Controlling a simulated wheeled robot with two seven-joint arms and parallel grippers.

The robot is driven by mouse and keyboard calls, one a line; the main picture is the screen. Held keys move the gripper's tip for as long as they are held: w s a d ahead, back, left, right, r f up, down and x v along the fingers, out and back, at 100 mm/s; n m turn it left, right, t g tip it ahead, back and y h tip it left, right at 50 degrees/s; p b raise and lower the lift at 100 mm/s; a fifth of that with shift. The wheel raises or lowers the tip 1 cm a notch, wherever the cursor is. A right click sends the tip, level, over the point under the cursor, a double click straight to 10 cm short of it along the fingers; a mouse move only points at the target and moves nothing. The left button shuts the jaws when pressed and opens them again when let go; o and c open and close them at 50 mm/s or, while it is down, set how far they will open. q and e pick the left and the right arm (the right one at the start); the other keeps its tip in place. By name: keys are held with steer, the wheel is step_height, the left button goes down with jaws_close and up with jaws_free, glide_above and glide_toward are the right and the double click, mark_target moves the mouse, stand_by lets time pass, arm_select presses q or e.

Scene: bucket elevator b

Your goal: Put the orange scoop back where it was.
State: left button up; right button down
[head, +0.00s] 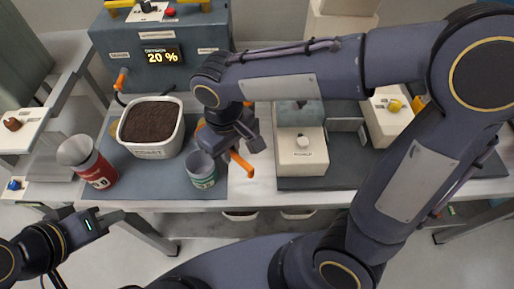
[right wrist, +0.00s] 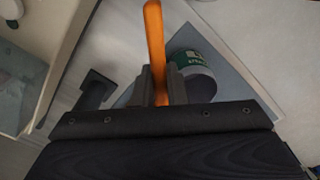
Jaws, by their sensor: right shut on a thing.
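The orange scoop shows as an orange handle (head: 241,163) in the head view, slanting down beside my right gripper (head: 236,143). In the right wrist view the handle (right wrist: 154,40) stands up between the two fingers of my right gripper (right wrist: 160,85), which is shut on it. The scoop's bowl is hidden. The handle is just right of the green-labelled cup (head: 203,171), which also shows in the right wrist view (right wrist: 192,70). My left gripper (head: 96,222) is empty-looking at the lower left, off the table edge; its finger opening is unclear.
A white tub of dark soil (head: 165,152) stands left of the green-labelled cup. A red can with a grey funnel top (head: 87,163) is further left. A box with a 20 % display (head: 162,57) stands behind. A white box (head: 301,160) sits on the right.

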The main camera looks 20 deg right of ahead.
steer(key=w+d+f, duration=0.1)
steer(key=d+f, duration=0.1)
steer(key=w+d+f, duration=0.3)
steer(key=d+f, duration=0.1)
steer(key=f, duration=0.1)
steer(key=shift+w+d, duration=0.35)
steer(key=shift+w+d+f, duration=0.1)
steer(key=shift+w+f, duration=0.05)
steer(key=shift+f, duration=1.6)
steer(key=shift+f, duration=0.1)
steer(key=shift+f+b, duration=0.3)
steer(key=c, duration=1.5)
jaws_free()
steer(key=shift+r, duration=0.1)
steer(key=shift+o, duration=0.2)
